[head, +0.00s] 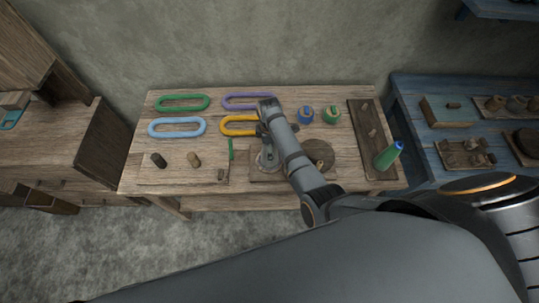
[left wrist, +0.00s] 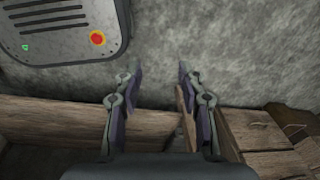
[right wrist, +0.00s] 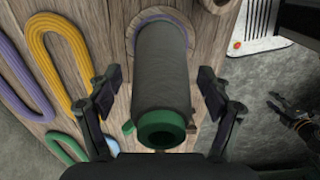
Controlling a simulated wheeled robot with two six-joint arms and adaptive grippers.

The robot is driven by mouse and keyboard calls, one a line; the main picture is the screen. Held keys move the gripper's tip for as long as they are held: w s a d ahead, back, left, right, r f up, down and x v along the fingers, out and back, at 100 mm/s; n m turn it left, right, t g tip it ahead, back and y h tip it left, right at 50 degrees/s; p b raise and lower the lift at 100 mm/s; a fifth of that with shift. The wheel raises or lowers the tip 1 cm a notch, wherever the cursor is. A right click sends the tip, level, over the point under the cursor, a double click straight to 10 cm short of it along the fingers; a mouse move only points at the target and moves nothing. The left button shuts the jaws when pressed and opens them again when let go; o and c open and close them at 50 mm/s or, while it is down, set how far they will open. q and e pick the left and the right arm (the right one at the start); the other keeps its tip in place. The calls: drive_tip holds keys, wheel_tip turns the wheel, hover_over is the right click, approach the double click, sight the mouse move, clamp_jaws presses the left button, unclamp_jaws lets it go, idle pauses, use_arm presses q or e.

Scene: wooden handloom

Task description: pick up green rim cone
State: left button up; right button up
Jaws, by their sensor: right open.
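The green rim cone (right wrist: 158,75), dark grey with a green ring at its near end (right wrist: 161,128), stands in the middle of the right wrist view. My right gripper (right wrist: 158,84) is open, with one finger on each side of the cone and visible gaps. In the head view my right arm reaches over the table and its gripper (head: 264,131) points down; it largely hides the cone there. My left gripper (left wrist: 159,76) is open and empty, off the table over the floor. It also shows at the right of the right wrist view (right wrist: 300,118).
On the wooden table (head: 215,105) lie green, blue, purple and yellow loops at the left. Small blue (head: 305,115) and green (head: 331,115) pots stand right of my arm. A green cone with a blue rim (head: 386,157) stands by the right edge. A blue table (head: 430,95) adjoins there.

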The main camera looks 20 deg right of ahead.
drive_tip(key=shift+r, duration=0.1)
drive_tip(key=shift+s, duration=0.1)
drive_tip(key=shift+c, duration=2.6)
drive_tip(key=c, duration=0.7)
drive_tip(key=shift+c, duration=1.1)
use_arm(q)
drive_tip(key=shift+w+r, duration=0.15)
drive_tip(key=shift+w, duration=0.3)
